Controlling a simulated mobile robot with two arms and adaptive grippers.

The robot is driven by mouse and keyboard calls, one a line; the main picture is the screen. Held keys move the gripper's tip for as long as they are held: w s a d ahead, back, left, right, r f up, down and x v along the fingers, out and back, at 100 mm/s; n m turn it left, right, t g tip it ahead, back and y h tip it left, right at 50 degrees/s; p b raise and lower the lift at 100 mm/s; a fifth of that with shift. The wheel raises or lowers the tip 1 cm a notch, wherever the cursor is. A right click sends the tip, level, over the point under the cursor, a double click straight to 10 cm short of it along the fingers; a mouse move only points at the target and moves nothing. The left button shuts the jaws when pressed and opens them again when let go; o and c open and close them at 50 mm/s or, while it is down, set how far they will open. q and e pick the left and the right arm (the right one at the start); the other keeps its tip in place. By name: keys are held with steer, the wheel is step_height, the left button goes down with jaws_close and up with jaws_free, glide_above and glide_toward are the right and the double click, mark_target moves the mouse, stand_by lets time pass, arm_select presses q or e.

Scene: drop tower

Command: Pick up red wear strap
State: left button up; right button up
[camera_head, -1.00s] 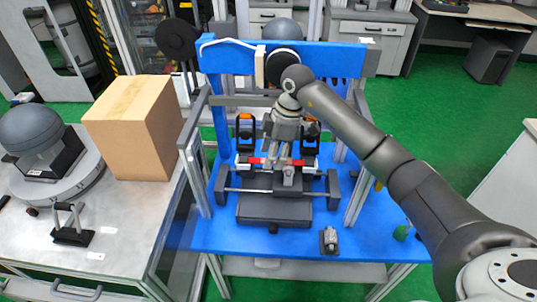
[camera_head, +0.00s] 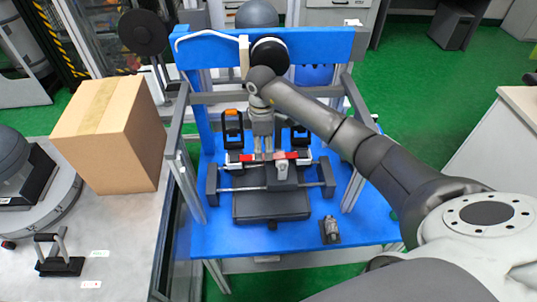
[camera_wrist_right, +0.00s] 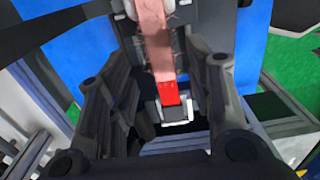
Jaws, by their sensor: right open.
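The red wear strap (camera_head: 292,155) lies across the white-ended crossbar of a dark fixture (camera_head: 272,205) on the blue table. It also shows in the right wrist view (camera_wrist_right: 168,94), with a pale pinkish stretch above its bright red end. My right gripper (camera_head: 263,149) points down at the strap, left of its middle in the head view. In the right wrist view its two fingers (camera_wrist_right: 165,80) stand apart on either side of the strap, with a gap to each side. It is open and holds nothing. Its fingertips partly hide the strap in the head view. My left gripper is not in view.
A blue upright panel (camera_head: 330,48) rises at the back. A small metal part (camera_head: 330,229) sits at the table's front right. A cardboard box (camera_head: 112,135) stands on the left table.

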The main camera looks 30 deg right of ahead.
step_height(320, 180, down, 2)
steer(key=shift+f, duration=0.35)
steer(key=shift+c, duration=0.7)
steer(key=c, duration=0.5)
jaws_close()
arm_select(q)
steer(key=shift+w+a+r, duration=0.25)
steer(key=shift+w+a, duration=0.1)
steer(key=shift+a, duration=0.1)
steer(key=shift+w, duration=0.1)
